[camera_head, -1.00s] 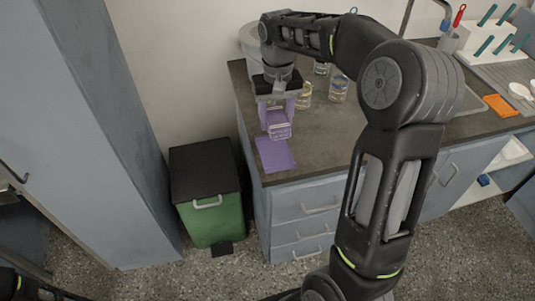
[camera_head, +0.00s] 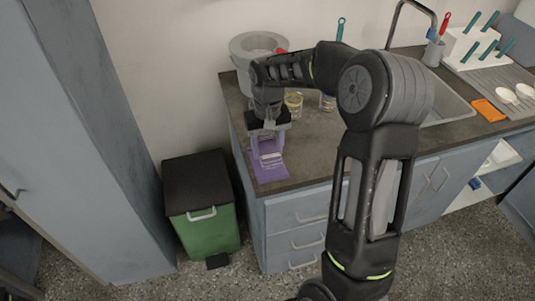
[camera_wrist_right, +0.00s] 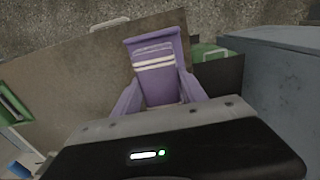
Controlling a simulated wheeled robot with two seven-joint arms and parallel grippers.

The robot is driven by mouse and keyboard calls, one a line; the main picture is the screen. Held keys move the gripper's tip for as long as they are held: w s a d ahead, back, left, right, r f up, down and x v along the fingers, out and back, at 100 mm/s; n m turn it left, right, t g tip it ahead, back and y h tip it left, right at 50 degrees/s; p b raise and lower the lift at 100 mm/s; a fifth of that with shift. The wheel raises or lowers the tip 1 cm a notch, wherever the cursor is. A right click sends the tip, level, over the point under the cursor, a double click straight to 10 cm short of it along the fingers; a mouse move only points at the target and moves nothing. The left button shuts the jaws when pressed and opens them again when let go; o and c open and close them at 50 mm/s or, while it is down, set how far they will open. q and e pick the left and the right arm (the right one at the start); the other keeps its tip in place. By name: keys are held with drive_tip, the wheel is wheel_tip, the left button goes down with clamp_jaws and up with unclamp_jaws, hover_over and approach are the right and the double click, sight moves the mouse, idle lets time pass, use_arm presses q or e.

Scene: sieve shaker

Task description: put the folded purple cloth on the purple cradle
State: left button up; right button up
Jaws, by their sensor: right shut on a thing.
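My right gripper (camera_head: 268,147) points down over the left front of the counter. It is shut on the folded purple cloth (camera_wrist_right: 155,50), which has white stripes and shows between the fingers in the right wrist view. In the head view the cloth is small and partly covered by the gripper. A flat purple piece (camera_head: 270,176), seemingly the purple cradle, lies on the counter near its front edge, right under the gripper. I cannot tell whether the cloth touches it. My left gripper is not in view.
A grey round pot-like vessel (camera_head: 247,48) stands behind my right arm, with glass jars (camera_head: 293,103) beside it. A green bin (camera_head: 205,228) with a dark lid stands on the floor left of the counter. An orange cloth (camera_head: 489,110) lies by the sink at right.

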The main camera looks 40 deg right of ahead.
sight(267, 156)
drive_tip(key=shift+f, duration=1.45)
drive_tip(key=shift+f, duration=0.2)
drive_tip(key=o, duration=1.3)
drive_tip(key=shift+r, duration=0.15)
wheel_tip(267, 156, up, 12)
drive_tip(key=shift+r, duration=0.1)
drive_tip(key=shift+o, duration=0.6)
